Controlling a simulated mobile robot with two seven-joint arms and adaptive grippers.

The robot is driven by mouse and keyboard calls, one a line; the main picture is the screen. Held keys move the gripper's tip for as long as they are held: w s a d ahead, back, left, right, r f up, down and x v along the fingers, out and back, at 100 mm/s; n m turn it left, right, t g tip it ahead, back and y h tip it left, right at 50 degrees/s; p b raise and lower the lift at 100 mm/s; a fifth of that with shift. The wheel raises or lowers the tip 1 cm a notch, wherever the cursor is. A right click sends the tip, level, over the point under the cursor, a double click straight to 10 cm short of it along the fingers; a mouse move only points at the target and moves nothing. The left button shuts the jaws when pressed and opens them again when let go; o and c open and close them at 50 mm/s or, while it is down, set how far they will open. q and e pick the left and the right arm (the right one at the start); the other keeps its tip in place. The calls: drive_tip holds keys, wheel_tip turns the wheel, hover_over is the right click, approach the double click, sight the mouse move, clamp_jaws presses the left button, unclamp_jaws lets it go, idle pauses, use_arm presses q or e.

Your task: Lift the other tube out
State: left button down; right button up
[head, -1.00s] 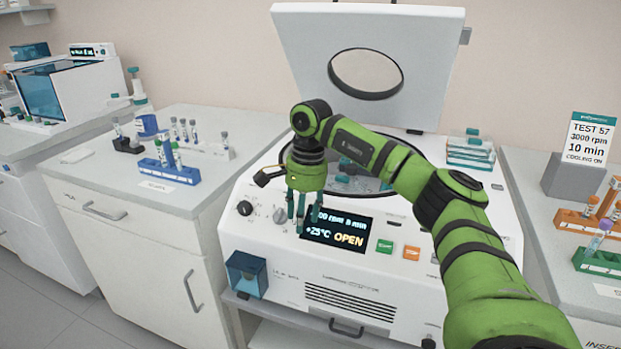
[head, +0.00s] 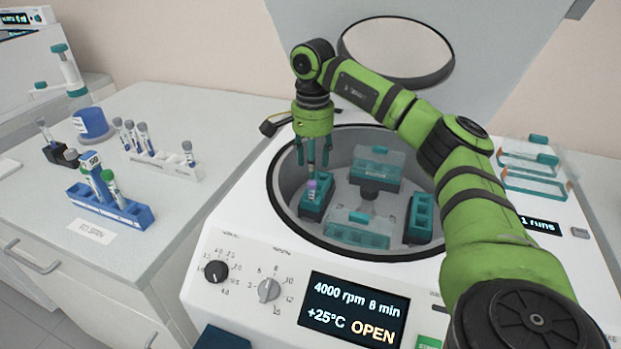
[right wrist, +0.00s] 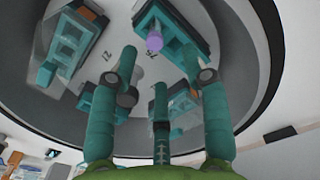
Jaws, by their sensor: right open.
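The centrifuge (head: 228,262) is open with its lid raised, and its bowl holds several teal buckets. A tube with a purple cap (head: 312,185) stands in the left bucket (head: 313,211). The purple cap also shows in the right wrist view (right wrist: 155,42), at the edge of its teal bucket (right wrist: 182,30). My right gripper (head: 313,158) points down over this tube, with its teal fingers open and apart. In the right wrist view my fingers (right wrist: 160,62) frame the space just short of the cap; I cannot tell whether they touch it. My left gripper is out of view.
On the left bench, a blue rack (head: 112,208) holds tubes and a white rack (head: 165,166) holds several more. The bowl's dark rim (head: 272,205) surrounds the gripper's fingers. Clear lids (head: 532,170) lie on the centrifuge top at right.

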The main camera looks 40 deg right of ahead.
sight(312, 183)
drive_tip(key=shift+f, duration=0.15)
drive_tip(key=shift+s+a+f, duration=0.2)
drive_tip(key=shift+f, duration=0.45)
drive_tip(key=shift+s+a+f, duration=0.15)
drive_tip(key=shift+f, duration=0.45)
wheel_tip(312, 183, down, 3)
drive_tip(key=shift+a+r+p, duration=0.1)
drive_tip(key=shift+r+p, duration=0.1)
drive_tip(key=shift+p, duration=0.25)
drive_tip(key=shift+f, duration=0.6)
drive_tip(key=c, duration=0.9)
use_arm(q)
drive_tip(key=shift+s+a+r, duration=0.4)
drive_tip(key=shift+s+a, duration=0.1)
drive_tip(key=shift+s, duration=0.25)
use_arm(e)
drive_tip(key=shift+c, duration=0.2)
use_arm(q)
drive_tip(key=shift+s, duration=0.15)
